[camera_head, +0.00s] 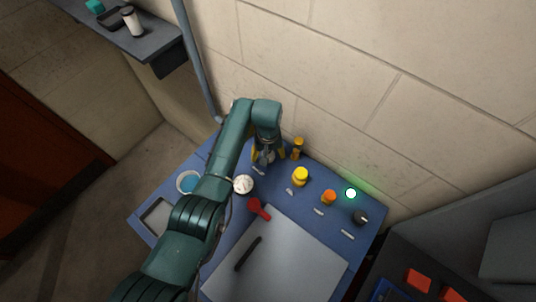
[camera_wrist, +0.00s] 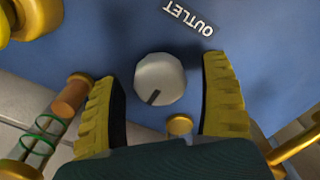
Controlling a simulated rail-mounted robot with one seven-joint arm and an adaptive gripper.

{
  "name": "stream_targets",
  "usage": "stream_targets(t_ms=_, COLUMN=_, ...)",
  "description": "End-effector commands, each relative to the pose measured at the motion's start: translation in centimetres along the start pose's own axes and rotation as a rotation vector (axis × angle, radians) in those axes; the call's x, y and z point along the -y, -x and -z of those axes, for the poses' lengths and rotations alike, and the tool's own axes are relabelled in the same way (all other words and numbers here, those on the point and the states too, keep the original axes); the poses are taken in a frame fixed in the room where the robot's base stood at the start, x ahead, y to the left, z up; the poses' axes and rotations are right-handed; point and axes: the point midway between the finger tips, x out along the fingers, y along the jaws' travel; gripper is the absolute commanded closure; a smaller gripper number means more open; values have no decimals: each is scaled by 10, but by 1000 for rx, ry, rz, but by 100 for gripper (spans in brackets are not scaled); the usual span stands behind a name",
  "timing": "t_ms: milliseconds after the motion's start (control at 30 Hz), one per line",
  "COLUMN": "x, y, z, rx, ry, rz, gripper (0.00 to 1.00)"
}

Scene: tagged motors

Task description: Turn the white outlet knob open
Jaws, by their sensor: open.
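The white outlet knob (camera_wrist: 160,79) sits on the blue panel in the wrist view, with a dark mark near its lower edge. The "OUTLET" label (camera_wrist: 188,17) lies just above it in that view. My gripper (camera_wrist: 162,73) is open, with one yellow finger on each side of the knob and a visible gap on both sides. In the head view my gripper (camera_head: 268,156) points down at the back of the blue bench; it mostly hides the knob there.
A yellow knob (camera_head: 300,176), an orange knob (camera_head: 328,197) and a dark knob (camera_head: 360,217) stand to the right. A yellow-orange post (camera_head: 298,147) stands close to my gripper. A red handle (camera_head: 259,209) and white round part (camera_head: 243,184) are nearer. The wall is close behind.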

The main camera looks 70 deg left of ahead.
Motion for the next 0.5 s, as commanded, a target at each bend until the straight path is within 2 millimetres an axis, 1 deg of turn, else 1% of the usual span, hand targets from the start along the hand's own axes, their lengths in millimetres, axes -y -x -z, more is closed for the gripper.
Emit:
stream_targets(t_ms=167, x=0, y=0, z=0, rx=0, ry=0, rz=0, gripper=22)
stream_targets(t_ms=200, x=0, y=0, z=0, rx=0, ry=0, rz=0, gripper=24)
stream_targets(t_ms=267, x=0, y=0, z=0, rx=0, ry=0, rz=0, gripper=36)
stream_targets(t_ms=300, x=0, y=0, z=0, rx=0, ry=0, rz=0, gripper=43)
stream_targets(t_ms=467, x=0, y=0, z=0, rx=0, ry=0, rz=0, gripper=74)
stream_targets(t_ms=500, x=0, y=0, z=0, rx=0, ry=0, rz=0, gripper=82)
